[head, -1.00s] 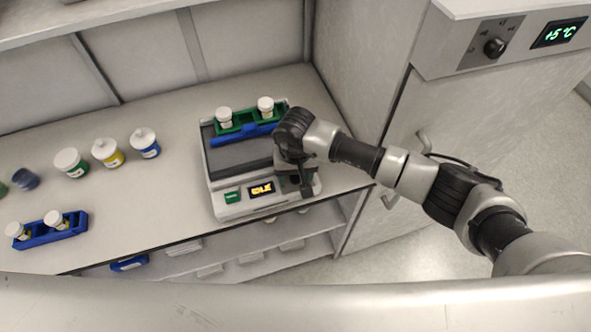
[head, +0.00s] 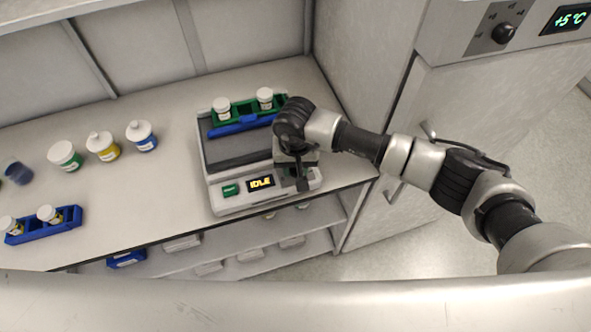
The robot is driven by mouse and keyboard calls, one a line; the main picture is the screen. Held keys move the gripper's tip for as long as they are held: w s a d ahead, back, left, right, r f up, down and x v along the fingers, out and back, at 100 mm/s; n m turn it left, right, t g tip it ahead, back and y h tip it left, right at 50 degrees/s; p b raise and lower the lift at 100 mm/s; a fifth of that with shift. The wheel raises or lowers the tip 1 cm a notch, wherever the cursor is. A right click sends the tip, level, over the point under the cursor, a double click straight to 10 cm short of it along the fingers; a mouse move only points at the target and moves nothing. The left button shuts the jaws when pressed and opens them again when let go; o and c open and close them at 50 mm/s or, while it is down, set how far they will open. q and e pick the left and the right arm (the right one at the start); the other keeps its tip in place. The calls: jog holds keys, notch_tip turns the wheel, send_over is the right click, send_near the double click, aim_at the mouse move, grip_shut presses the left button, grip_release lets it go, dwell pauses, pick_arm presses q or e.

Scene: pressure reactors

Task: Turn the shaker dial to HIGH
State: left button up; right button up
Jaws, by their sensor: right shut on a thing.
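The shaker (head: 228,176) stands on the bench, with a green button (head: 230,190) and a small display (head: 261,183) reading IDLE on its front panel. My right gripper (head: 302,185) is at the right end of that panel, pointing down, and is shut on the shaker dial. The dial is hidden behind the gripper and wrist, so its setting cannot be read. My left gripper is not in view.
A green and blue rack with white-capped jars (head: 243,111) sits on the shaker. Several jars (head: 103,146) and a blue rack (head: 66,221) stand to the left. A fridge with its own knob (head: 503,33) is at right.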

jog(key=shift+w+f+m+b, duration=0.1)
jog(key=shift+f+m+b, duration=0.1)
jog(key=shift+m+b, duration=0.55)
jog(key=shift+r+m+b, duration=0.2)
jog(key=shift+m+b, duration=0.05)
jog(key=shift+b, duration=0.05)
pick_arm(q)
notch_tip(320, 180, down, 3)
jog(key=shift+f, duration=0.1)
pick_arm(e)
jog(key=o, duration=0.9)
pick_arm(q)
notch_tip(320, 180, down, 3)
jog(key=b, duration=0.2)
jog(key=shift+b, duration=0.35)
pick_arm(e)
notch_tip(320, 180, up, 11)
jog(key=shift+f, duration=0.1)
